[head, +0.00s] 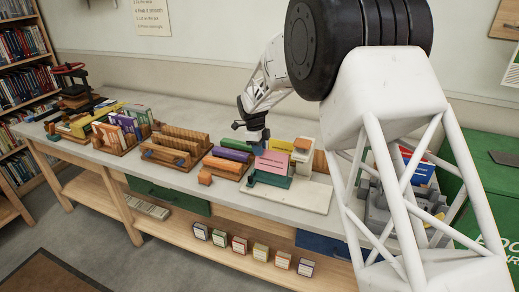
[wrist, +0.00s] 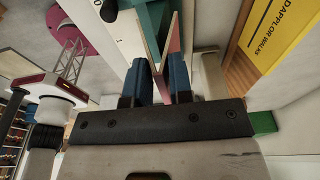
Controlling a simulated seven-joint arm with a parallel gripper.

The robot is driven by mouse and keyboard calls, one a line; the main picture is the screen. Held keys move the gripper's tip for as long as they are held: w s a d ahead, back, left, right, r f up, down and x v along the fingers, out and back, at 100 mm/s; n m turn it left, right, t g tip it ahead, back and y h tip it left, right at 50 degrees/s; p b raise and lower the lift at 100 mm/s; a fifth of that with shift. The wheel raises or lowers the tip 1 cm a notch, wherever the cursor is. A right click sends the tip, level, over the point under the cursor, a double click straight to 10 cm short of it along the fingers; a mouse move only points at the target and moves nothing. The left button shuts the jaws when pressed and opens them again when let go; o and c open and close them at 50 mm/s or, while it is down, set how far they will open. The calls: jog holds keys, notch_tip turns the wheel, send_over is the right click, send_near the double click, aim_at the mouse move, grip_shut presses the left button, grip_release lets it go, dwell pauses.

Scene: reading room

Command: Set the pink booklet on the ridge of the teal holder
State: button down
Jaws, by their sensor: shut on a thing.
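The pink booklet (head: 274,162) is at the teal holder (head: 268,180) in the head view, one pink face sloping above the holder's base. My gripper (head: 254,136) is directly above it, pointing down. In the wrist view, my two blue fingers (wrist: 162,78) are shut on the booklet (wrist: 176,45), whose two leaves spread apart in a V from between them. Part of the teal holder (wrist: 150,18) shows beside and between the leaves. Whether the booklet's fold touches the ridge is hidden.
A pale board (head: 312,195) lies under the holder. Purple and green books (head: 230,156) and wooden racks (head: 175,145) stand to the left. A yellow book (wrist: 275,30) lies close by in the wrist view. A grey crate (head: 378,205) stands to the right, partly behind my arm.

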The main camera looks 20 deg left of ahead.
jog(key=shift+f, duration=2.1)
dwell(2.3)
jog(key=c, duration=0.9)
grip_release()
jog(key=shift+c, duration=0.2)
jog(key=shift+r, duration=0.15)
jog(key=shift+r, duration=4.35)
